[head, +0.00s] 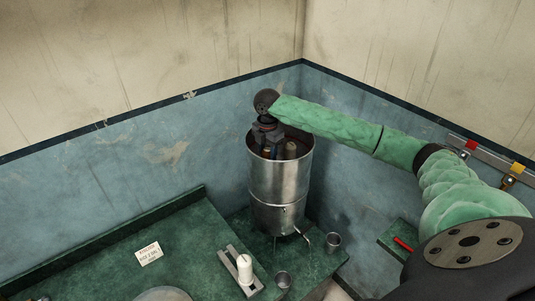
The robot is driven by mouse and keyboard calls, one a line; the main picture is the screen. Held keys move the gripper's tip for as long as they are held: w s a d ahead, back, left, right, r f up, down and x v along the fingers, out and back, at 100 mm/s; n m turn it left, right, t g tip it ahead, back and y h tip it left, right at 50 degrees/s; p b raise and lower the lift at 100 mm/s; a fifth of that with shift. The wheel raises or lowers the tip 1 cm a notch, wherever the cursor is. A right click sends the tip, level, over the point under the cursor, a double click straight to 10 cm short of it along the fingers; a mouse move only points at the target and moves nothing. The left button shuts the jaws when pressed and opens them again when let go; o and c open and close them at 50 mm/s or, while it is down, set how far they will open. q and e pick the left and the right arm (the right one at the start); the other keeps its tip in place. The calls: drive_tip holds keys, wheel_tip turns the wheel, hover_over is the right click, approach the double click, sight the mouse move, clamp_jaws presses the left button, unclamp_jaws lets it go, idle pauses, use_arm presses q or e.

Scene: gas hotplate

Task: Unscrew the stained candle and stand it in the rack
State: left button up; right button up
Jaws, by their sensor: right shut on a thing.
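A tall steel vessel (280,187) with an open top stands in the corner. My right gripper (268,151) reaches down into its mouth from above and is shut on a candle, which the fingers mostly hide. A brownish candle top (291,149) shows inside the vessel just right of the gripper, apart from it. I cannot tell from here how stained the held candle is or whether it is still threaded. The grey rack (228,261) lies on the green counter in front, with a white candle (244,269) upright in it. My left gripper is out of view.
Steel cups stand at the vessel's right (333,241) and by the rack (283,280). A printed card (148,253) and part of a pale round dish (163,294) are on the counter (150,228). Walls close in behind. Red (470,145) and yellow (518,168) valve handles are at right.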

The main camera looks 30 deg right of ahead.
drive_tip(key=shift+r, duration=0.1)
idle(0.3)
wheel_tip(320, 180, up, 20)
idle(1.9)
